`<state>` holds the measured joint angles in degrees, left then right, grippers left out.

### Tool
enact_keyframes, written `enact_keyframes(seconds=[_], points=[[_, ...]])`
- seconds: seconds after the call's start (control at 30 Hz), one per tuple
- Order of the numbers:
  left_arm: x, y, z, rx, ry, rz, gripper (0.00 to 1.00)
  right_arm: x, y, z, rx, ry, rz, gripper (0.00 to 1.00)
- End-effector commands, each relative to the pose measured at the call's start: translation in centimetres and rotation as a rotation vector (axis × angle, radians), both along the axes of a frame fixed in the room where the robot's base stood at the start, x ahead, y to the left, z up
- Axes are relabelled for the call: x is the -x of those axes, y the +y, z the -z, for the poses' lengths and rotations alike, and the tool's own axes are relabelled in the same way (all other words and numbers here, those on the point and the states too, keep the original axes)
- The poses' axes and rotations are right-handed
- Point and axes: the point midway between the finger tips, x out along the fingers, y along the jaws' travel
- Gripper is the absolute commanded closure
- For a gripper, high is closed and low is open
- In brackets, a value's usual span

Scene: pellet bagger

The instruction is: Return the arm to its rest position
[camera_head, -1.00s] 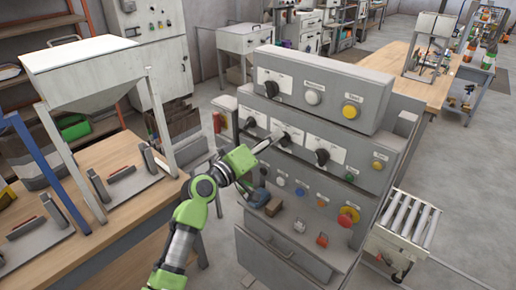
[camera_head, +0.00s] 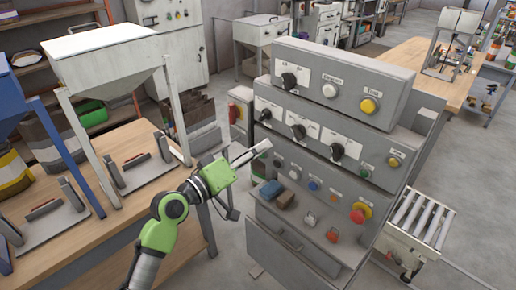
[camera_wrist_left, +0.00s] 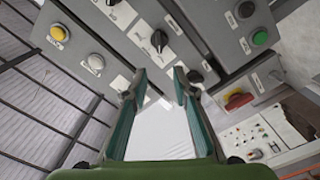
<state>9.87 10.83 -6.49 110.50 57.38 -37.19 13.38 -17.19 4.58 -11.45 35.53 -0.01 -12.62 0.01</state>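My left gripper (camera_head: 247,172) is at the end of the green and grey left arm (camera_head: 160,232), in front of the left side of the grey control panel (camera_head: 345,68). In the head view the middle row has black knobs, including a middle knob (camera_head: 298,131). My right gripper is in neither view.
A wooden bench (camera_head: 95,238) with a white hopper (camera_head: 110,65) and metal fixtures stands at left, close to my arm. A roller conveyor (camera_head: 420,222) is at right. Grey floor (camera_head: 232,262) shows between bench and panel.

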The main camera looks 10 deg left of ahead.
Motion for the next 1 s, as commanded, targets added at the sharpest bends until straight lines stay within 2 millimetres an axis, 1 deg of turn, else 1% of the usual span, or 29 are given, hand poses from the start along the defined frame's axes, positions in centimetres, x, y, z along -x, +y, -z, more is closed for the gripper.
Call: enact_keyframes(seconds=[0.13, 0.2, 0.27, 0.33, 0.37, 0.4, 0.47, 0.5, 0.57, 0.6, 0.67, 0.7, 0.77, 0.8, 0.87, 0.9, 0.97, 1.0], points=[[0.0, 0.0, 0.1, 0.000, 0.001, -0.001, 0.74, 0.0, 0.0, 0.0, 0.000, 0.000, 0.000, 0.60], [-0.2, 0.1, 0.9, -0.006, 0.012, -0.006, 0.74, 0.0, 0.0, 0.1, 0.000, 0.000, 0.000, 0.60], [-0.5, 0.4, 2.5, -0.020, 0.031, -0.020, 0.74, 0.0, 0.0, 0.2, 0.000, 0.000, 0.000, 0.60], [-0.9, 1.0, 5.8, -0.049, 0.072, -0.045, 0.74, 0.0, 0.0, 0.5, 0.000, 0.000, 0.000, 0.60], [-1.1, 1.3, 7.6, -0.066, 0.093, -0.059, 0.74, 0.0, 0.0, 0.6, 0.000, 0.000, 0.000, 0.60], [-1.3, 1.8, 10.3, -0.093, 0.125, -0.078, 0.74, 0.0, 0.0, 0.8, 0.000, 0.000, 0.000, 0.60], [-1.2, 2.7, 14.9, -0.139, 0.180, -0.107, 0.74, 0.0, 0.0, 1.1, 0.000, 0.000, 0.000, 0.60], [-1.0, 3.3, 17.9, -0.173, 0.214, -0.125, 0.74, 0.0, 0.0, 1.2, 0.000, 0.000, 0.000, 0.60], [-0.4, 4.1, 22.5, -0.226, 0.266, -0.147, 0.74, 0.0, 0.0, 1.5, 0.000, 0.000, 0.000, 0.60], [0.2, 4.7, 25.5, -0.263, 0.299, -0.158, 0.74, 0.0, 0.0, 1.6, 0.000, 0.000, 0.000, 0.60], [1.4, 5.5, 29.9, -0.320, 0.350, -0.172, 0.74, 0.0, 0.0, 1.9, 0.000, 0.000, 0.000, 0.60], [2.5, 6.0, 32.8, -0.358, 0.384, -0.178, 0.74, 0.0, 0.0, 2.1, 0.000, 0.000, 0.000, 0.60], [4.2, 6.8, 37.0, -0.416, 0.432, -0.183, 0.74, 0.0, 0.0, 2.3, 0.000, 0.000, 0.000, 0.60], [5.6, 7.3, 39.8, -0.456, 0.464, -0.183, 0.74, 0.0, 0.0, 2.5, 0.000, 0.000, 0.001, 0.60], [7.9, 8.0, 43.7, -0.516, 0.510, -0.179, 0.74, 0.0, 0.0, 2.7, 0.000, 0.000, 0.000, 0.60], [9.6, 8.5, 46.3, -0.557, 0.541, -0.175, 0.74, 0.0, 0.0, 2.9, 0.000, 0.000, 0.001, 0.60], [12.3, 9.2, 50.0, -0.619, 0.585, -0.161, 0.74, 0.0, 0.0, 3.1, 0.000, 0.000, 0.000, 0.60], [14.2, 9.7, 52.3, -0.659, 0.614, -0.150, 0.74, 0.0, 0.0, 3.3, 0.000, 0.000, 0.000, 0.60]])
